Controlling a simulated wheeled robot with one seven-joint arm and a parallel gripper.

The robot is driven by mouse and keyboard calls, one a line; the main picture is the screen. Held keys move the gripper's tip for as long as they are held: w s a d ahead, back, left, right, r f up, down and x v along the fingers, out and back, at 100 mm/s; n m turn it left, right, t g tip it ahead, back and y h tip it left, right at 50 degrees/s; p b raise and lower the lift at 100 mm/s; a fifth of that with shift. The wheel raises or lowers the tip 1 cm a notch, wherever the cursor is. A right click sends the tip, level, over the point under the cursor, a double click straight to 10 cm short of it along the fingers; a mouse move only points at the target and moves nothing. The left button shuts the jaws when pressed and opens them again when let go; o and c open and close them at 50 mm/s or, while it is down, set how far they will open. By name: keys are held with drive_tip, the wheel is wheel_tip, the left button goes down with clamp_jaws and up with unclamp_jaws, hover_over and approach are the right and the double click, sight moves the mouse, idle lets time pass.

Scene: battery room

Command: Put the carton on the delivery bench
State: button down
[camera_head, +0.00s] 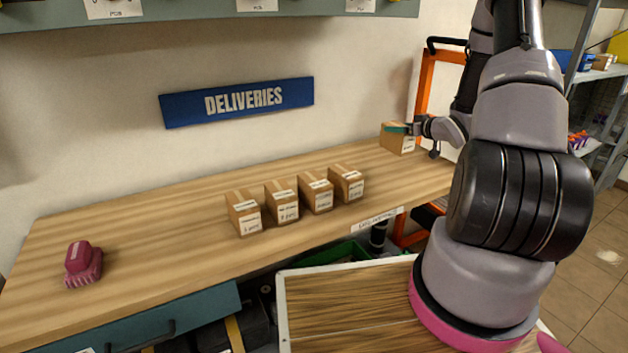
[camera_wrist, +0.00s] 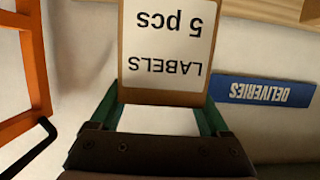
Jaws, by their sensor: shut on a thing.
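My gripper (camera_head: 408,129) is shut on a brown carton (camera_head: 397,143) at the far right end of the delivery bench (camera_head: 150,225). A green finger lies along the carton's upper side. In the wrist view the carton (camera_wrist: 168,45) sits between the two green fingers, and its white label reads "LABELS 5 pcs", upside down in that picture. The carton looks upright, at or just above the bench top; I cannot tell whether it touches.
Several similar cartons (camera_head: 298,198) stand in a row near the bench's front edge. A pink brush-like object (camera_head: 83,264) lies at the left. A blue "DELIVERIES" sign (camera_head: 238,102) hangs behind. An orange frame (camera_head: 424,90) stands beyond the right end. The back middle of the bench is clear.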

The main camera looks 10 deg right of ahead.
wheel_tip(320, 180, down, 10)
drive_tip(key=shift+r, duration=0.1)
idle(0.4)
drive_tip(key=shift+f, duration=0.2)
unclamp_jaws()
